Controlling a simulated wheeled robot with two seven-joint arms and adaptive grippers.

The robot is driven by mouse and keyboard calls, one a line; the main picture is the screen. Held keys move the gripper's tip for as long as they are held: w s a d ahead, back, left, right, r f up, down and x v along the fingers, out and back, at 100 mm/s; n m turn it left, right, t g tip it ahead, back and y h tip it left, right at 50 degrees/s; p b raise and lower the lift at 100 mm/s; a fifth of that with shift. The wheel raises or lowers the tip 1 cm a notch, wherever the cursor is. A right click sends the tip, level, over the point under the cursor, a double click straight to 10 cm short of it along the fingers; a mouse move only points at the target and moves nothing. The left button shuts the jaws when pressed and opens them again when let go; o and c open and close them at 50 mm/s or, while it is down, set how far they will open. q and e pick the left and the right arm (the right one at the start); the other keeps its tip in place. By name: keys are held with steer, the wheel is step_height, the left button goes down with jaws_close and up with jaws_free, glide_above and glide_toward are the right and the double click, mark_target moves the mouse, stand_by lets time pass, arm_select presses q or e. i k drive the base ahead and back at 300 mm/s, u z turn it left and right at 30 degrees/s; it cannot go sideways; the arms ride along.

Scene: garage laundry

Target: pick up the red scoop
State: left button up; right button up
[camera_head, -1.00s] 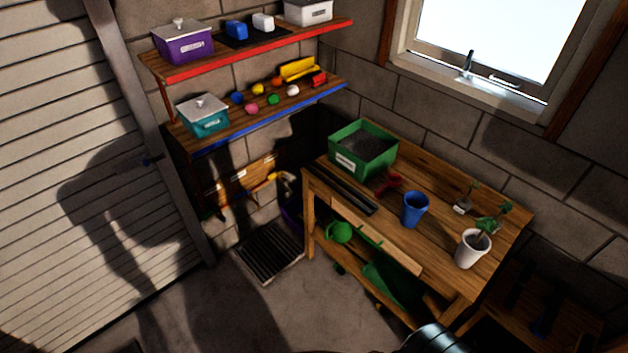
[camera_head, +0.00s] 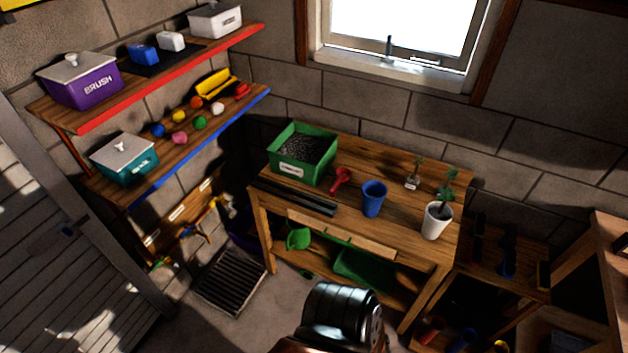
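The red scoop (camera_head: 341,179) lies on the wooden workbench (camera_head: 405,249), between the green bin of dark soil (camera_head: 303,152) and the blue cup (camera_head: 373,199). It is small in the head view but unobstructed. A dark, shiny part of one of my arms shows at the bottom centre, in front of the bench and well apart from the scoop. Neither gripper's fingers are in view.
A white pot with a plant (camera_head: 437,220) stands at the bench's right end. A dark slotted tray (camera_head: 312,197) lies along its front left. Wall shelves (camera_head: 180,98) with boxes and balls are at left. A grate (camera_head: 230,280) is on the floor. Another wooden bench stands at right.

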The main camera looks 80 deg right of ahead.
mark_target(343, 174)
steer(key=i, duration=0.9)
steer(key=z, duration=2.1)
